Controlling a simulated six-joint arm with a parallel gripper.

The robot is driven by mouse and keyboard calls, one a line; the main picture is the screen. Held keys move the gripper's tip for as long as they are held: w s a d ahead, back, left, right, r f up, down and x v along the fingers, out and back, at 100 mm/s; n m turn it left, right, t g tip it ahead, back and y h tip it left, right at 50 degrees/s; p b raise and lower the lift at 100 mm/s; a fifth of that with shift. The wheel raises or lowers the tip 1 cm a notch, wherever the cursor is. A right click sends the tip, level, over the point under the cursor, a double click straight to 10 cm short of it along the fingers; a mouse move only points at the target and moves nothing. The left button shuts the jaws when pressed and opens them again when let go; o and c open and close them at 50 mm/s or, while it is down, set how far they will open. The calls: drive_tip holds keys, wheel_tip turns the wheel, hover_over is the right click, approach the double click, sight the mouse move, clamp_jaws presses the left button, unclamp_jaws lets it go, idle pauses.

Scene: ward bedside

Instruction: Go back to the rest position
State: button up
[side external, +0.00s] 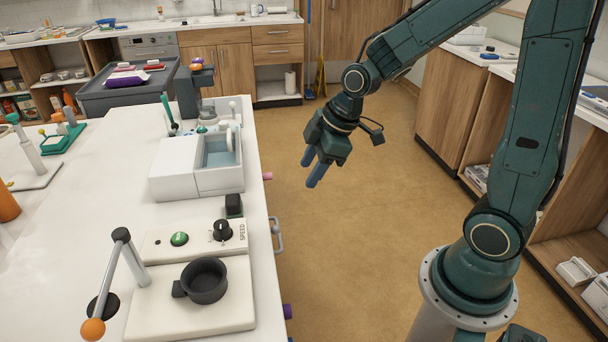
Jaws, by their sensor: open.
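My gripper (313,171) hangs at the end of my raised arm, over the open floor to the right of the white table (80,235). Its two blue-grey fingers point down and a little left. They look slightly apart, with nothing between them. The gripper touches nothing and is clear of the table edge.
On the table stand a control panel with a black speed knob (222,231), a dark cup (205,280), an orange-tipped lever (93,328) and a white box with a basin (219,160). A grey cart (95,100) stands behind. The brown floor (370,210) is clear.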

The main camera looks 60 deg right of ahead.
drive_tip(key=s+r+m+h, duration=0.1)
drive_tip(key=s+r+m, duration=0.3)
drive_tip(key=s, duration=0.4)
drive_tip(key=s+a+r+m+t, duration=0.1)
drive_tip(key=s+r+m, duration=0.4)
drive_tip(key=s+r, duration=0.2)
drive_tip(key=shift+s+r+h, duration=0.3)
drive_tip(key=shift+s+h, duration=0.1)
drive_tip(key=shift+s, duration=0.4)
